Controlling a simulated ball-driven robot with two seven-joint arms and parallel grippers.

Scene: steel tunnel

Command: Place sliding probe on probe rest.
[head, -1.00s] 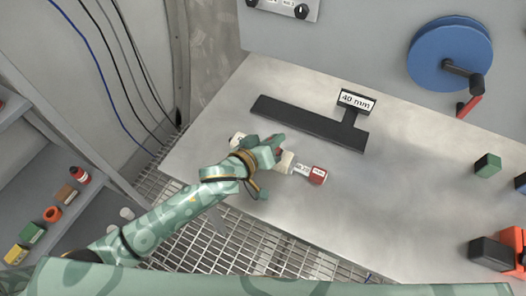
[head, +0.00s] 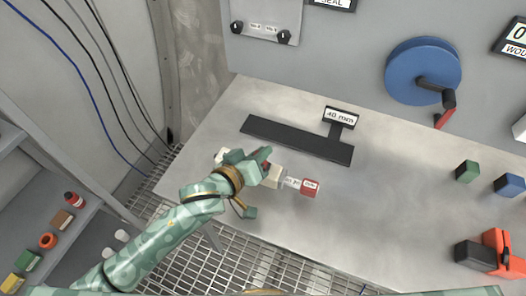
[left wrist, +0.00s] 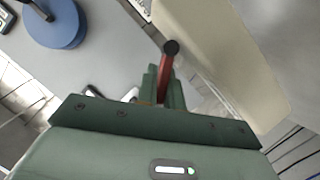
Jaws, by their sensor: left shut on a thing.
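My left gripper (head: 262,160) is low over the bench, near its front left edge. It is shut on a red handle with a dark round end (left wrist: 168,70), seen upright between the fingers in the left wrist view. I take this to be part of the sliding probe. A cream body (head: 272,177) with a white label and a red end block (head: 310,187) extends to the right of the gripper; the hand hides how it joins the handle. A dark flat bar with a "40 mm" sign (head: 300,138), perhaps the probe rest, lies behind the gripper, apart from it.
A blue wheel with a crank (head: 423,70) is on the back panel. Green (head: 467,171) and blue (head: 509,185) blocks and an orange-and-black device (head: 490,253) are at right. A shelf (head: 70,228) with small items is at left. The middle of the bench is clear.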

